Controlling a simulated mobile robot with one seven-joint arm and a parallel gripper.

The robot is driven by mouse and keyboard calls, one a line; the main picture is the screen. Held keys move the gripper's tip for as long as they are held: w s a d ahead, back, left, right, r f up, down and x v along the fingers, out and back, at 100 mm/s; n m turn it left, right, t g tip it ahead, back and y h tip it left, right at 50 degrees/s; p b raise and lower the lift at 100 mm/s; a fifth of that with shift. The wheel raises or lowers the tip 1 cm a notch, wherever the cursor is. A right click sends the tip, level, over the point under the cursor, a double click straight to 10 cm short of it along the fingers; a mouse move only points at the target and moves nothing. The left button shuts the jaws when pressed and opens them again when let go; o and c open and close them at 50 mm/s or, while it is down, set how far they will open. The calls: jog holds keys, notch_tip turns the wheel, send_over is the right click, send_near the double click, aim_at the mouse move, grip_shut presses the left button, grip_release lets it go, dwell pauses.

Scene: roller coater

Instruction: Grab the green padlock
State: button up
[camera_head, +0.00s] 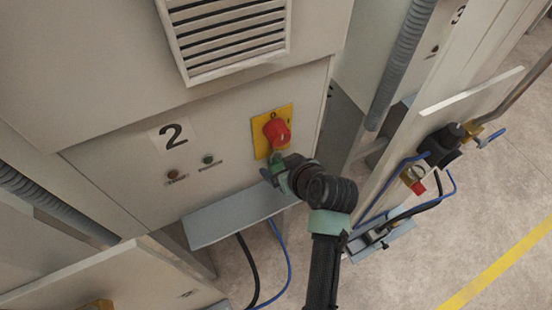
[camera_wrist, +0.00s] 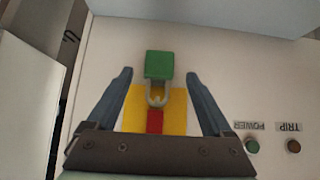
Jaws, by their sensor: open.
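The green padlock (camera_wrist: 158,65) shows in the wrist view, its body between my open fingertips with a gap on each side. Its pale shackle (camera_wrist: 157,98) reaches toward the red switch handle (camera_wrist: 155,121) on a yellow plate (camera_wrist: 136,108). My gripper (camera_wrist: 159,76) is open and does not visibly touch the padlock. In the head view, my arm reaches to the panel just below the red rotary switch (camera_head: 277,133) and its yellow plate (camera_head: 262,147). The padlock is small and mostly hidden by my gripper there.
The cabinet panel marked 2 (camera_head: 174,136) carries a trip lamp (camera_head: 172,174) and a green power lamp (camera_head: 208,159). A grey ledge (camera_head: 220,217) juts out below, close to my gripper. Cables hang beneath it. Open floor (camera_head: 440,250) lies to the right.

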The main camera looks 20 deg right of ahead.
jog(key=shift+x, duration=0.9)
jog(key=shift+d, duration=0.1)
grip_shut()
